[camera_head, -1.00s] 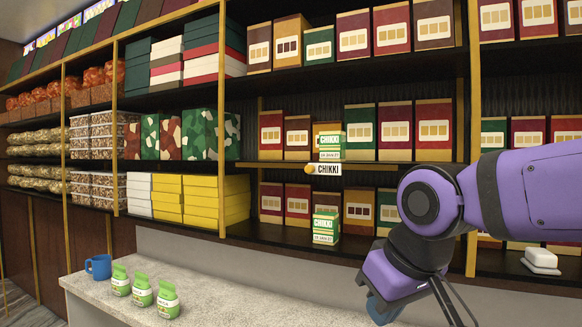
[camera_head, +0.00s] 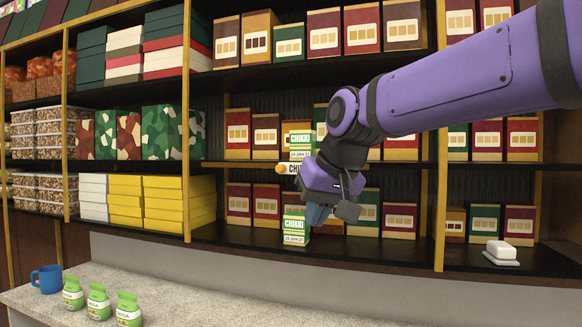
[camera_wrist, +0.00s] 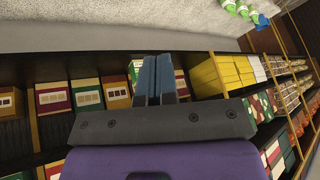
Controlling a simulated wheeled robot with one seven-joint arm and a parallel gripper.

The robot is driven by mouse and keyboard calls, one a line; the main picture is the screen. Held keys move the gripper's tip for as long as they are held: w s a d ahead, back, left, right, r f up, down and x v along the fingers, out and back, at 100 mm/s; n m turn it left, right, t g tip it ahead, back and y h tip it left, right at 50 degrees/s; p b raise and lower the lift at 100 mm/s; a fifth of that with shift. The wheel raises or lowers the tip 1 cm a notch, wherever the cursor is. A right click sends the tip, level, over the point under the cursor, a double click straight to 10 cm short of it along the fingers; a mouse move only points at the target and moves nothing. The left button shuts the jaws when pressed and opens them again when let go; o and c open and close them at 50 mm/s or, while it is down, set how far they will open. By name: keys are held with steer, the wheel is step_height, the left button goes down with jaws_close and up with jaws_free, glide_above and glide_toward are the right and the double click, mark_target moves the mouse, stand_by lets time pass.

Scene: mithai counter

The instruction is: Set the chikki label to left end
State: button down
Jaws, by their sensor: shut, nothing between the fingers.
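The white chikki label (camera_head: 290,168) is on the front edge of the middle shelf, with a round gold knob (camera_head: 280,168) at its left end. My wrist hides the label's right part. A green and white chikki box (camera_head: 300,143) stands just above the label, and another (camera_head: 296,230) stands on the shelf below. My gripper (camera_head: 317,216) is shut and empty, pointing down, below and right of the label and close to the lower chikki box. In the wrist view my blue fingers (camera_wrist: 159,78) are together; the label cannot be made out there.
Red and brown boxes (camera_head: 265,202) line the shelves behind. A gold upright (camera_head: 440,170) stands to the right, near a white butter-dish-like object (camera_head: 501,252). A blue mug (camera_head: 47,278) and green packets (camera_head: 98,300) stand on the pale counter (camera_head: 190,300).

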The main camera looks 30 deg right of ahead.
mark_target(291, 166)
steer(key=w+d+r+m+t, duration=0.2)
steer(key=w+d+r+m, duration=0.3)
steer(key=w+d+r, duration=0.8)
steer(key=shift+w+d+r+m, duration=0.3)
steer(key=shift+w+d+r, duration=0.15)
steer(key=shift+w, duration=0.45)
steer(key=shift+a, duration=0.1)
steer(key=x, duration=0.3)
steer(key=w+a+r+x, duration=0.1)
steer(key=x, duration=0.7)
steer(key=shift+w+a+r, duration=0.1)
steer(key=shift+w+a, duration=0.1)
steer(key=shift+w, duration=0.05)
steer(key=shift+w+a+r, duration=0.1)
steer(key=shift+w+a, duration=0.2)
steer(key=shift+w, duration=0.15)
